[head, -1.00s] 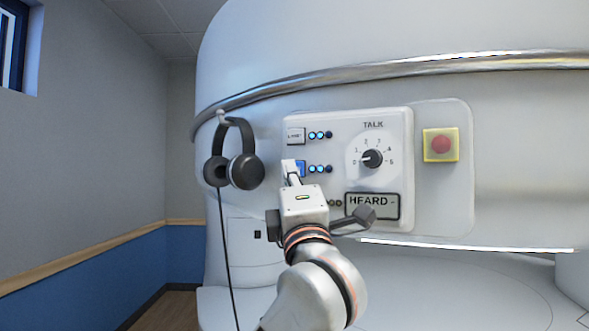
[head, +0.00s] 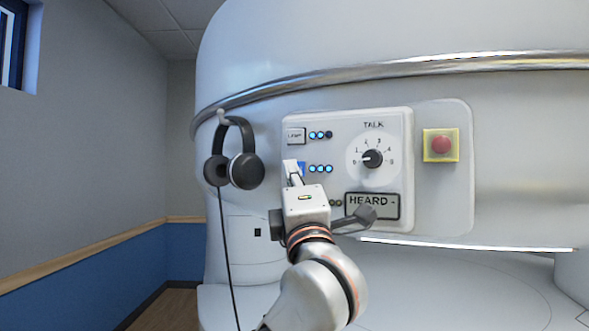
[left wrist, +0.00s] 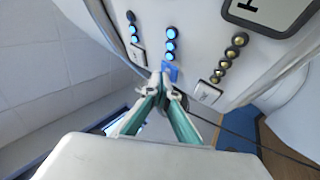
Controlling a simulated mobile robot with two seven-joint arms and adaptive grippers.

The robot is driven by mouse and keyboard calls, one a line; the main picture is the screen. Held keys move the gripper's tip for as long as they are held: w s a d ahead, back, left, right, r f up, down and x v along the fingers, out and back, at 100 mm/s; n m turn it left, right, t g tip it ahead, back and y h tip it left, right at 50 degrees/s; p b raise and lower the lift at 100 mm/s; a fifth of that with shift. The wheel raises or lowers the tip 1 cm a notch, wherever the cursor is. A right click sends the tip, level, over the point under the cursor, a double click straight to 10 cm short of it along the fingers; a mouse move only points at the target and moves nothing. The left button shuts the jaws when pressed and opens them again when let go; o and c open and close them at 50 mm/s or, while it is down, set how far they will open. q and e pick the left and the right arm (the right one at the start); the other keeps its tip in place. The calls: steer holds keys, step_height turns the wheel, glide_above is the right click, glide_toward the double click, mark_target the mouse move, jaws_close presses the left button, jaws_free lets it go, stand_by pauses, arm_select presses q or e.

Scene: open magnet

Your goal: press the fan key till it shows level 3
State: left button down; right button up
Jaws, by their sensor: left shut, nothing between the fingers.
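The fan key (head: 302,168) is a blue key on the control panel, mostly hidden behind my gripper in the head view. It shows as a blue square in the left wrist view (left wrist: 170,72). Its row of three lights (head: 320,168) is all lit blue, as it is in the left wrist view (left wrist: 171,45). My left gripper (head: 290,166) is shut and empty, its fingertips (left wrist: 160,88) right at the fan key. I cannot tell whether they touch it. My right gripper is not in view.
Above is the lamp key (head: 295,135) with two lit lights and one dark. Headphones (head: 243,170) hang close on the left.

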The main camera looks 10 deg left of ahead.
arm_select(q)
steer(key=shift+s+a+p, duration=0.1)
steer(key=shift+s+p, duration=0.45)
steer(key=shift+s, duration=0.3)
steer(key=s, duration=0.1)
steer(key=s+p, duration=0.1)
steer(key=s, duration=0.1)
steer(key=s+a+p, duration=0.1)
steer(key=s, duration=0.1)
stand_by(0.3)
steer(key=shift+w+f, duration=0.1)
stand_by(0.3)
